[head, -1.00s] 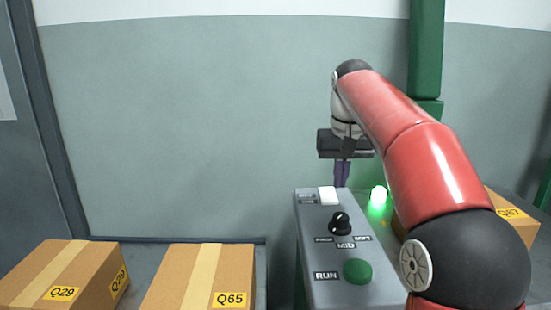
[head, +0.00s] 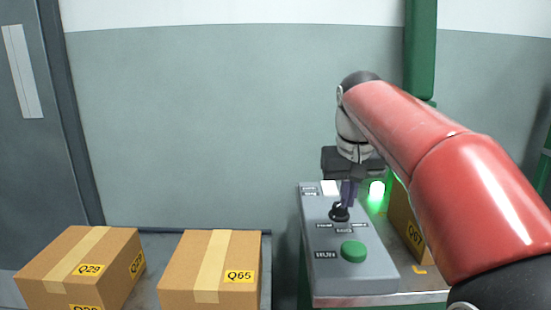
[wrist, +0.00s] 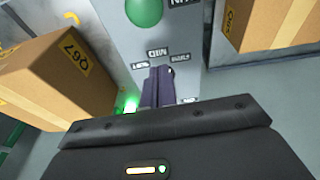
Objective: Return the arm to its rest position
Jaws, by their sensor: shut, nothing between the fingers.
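My red arm reaches in from the right in the head view. My gripper (head: 347,197) is shut and empty, its narrow purple fingers pointing down at the grey control panel. The fingertips show in front of or just above the black knob (head: 339,212); I cannot tell whether they touch it. In the wrist view the shut fingers (wrist: 156,85) also lie over the panel (wrist: 185,35), and the knob is hidden behind them. The green button (head: 354,251) is nearer to me on the panel, clear of the fingers.
A green lamp (head: 377,190) glows at the panel's far right. Box Q67 (head: 405,225) stands right of the panel, close to my arm. Boxes Q29 (head: 80,265) and Q65 (head: 210,268) stand to the left. A green post (head: 420,50) rises behind. The air left of my gripper is clear.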

